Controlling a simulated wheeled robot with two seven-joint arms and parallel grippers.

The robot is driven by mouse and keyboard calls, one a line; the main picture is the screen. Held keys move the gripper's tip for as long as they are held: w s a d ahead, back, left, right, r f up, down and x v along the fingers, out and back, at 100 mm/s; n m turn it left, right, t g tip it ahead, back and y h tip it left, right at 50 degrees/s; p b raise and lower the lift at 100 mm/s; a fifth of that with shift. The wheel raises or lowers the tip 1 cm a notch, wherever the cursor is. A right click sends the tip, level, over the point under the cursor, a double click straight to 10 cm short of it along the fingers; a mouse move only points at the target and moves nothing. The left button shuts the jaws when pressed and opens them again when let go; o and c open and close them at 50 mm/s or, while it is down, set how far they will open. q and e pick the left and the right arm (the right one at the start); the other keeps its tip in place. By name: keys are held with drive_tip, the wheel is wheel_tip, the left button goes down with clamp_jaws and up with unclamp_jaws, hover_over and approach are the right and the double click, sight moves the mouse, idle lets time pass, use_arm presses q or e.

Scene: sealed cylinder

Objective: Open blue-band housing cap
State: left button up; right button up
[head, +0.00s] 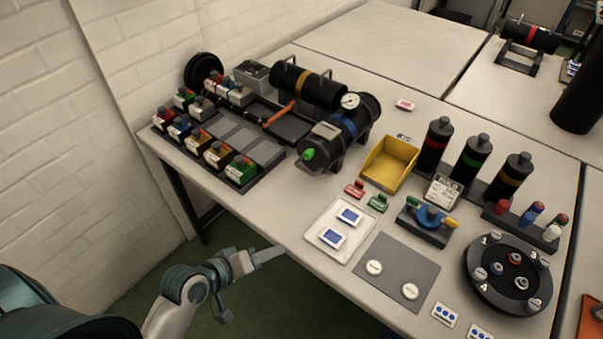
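The blue-band housing (368,107) is a black cylinder lying on its side near the middle of the table, with a blue band around it. A round gauge (350,101) sits on top. Its near end (322,136) faces front left, with a green knob (308,154) sticking out; a cap appears to be on this end. My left gripper (270,254) is at the table's front edge, well in front of the housing and apart from it. It looks empty; whether its fingers are open or shut is unclear. My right gripper is not in view.
A rack of colored blocks (268,153) stands to the left, a yellow bin (390,163) to the right. Small red (355,189) and green (378,203) pieces lie in front. The table's front left stretch is clear.

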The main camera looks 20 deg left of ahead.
use_arm(q)
drive_tip(key=w+a+r+n+t, duration=0.4)
drive_tip(key=w+r+n, duration=0.3)
drive_tip(key=r, duration=0.2)
drive_tip(key=shift+w+a+t+h, duration=0.3)
drive_tip(key=shift+a+t, duration=0.1)
drive_tip(key=shift+a, duration=0.1)
drive_tip(key=p+x, duration=0.3)
drive_tip(key=x, duration=1.4)
drive_tip(key=shift+w+f, duration=0.1)
drive_tip(key=shift+c, duration=0.3)
clamp_jaws()
